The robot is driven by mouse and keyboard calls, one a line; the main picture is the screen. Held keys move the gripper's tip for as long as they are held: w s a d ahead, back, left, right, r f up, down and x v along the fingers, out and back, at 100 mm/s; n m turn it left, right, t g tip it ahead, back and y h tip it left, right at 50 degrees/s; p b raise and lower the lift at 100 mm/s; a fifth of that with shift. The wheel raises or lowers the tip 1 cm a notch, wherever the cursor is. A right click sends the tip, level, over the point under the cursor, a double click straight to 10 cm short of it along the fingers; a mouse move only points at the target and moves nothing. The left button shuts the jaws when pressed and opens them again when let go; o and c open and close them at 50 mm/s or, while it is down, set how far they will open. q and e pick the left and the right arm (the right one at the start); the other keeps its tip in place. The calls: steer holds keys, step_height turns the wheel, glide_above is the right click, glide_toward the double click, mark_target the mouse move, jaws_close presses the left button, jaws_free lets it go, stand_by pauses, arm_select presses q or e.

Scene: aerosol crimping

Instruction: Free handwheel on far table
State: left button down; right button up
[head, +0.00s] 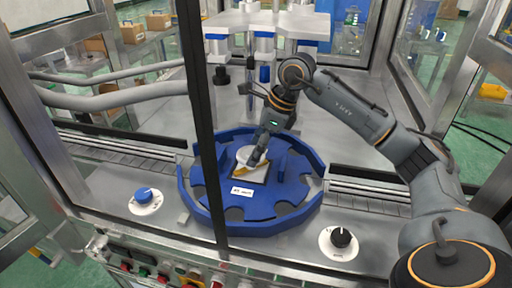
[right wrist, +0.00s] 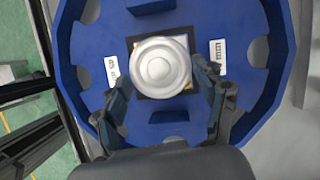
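A pale, round, domed piece (head: 252,154), which may be the handwheel, sits at the centre of a blue star-wheel turntable (head: 215,210). In the right wrist view the domed piece (right wrist: 161,67) looks silvery white, with stepped rings and a square plate under it. My right gripper (head: 259,152) reaches down over the turntable centre. In the right wrist view its fingers (right wrist: 163,80) are spread on either side of the domed piece, with narrow gaps visible. In the head view the gripper hides part of the piece. My left gripper is not in view.
A blue knob (head: 144,195) and a black knob (head: 341,238) stand on the front deck. A dark frame post (head: 204,120) crosses in front of the turntable. Conveyors (head: 368,190) flank it. A raised white plate (head: 268,22) on columns stands behind.

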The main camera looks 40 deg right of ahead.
steer(key=o, duration=0.3)
steer(key=v, duration=1.2)
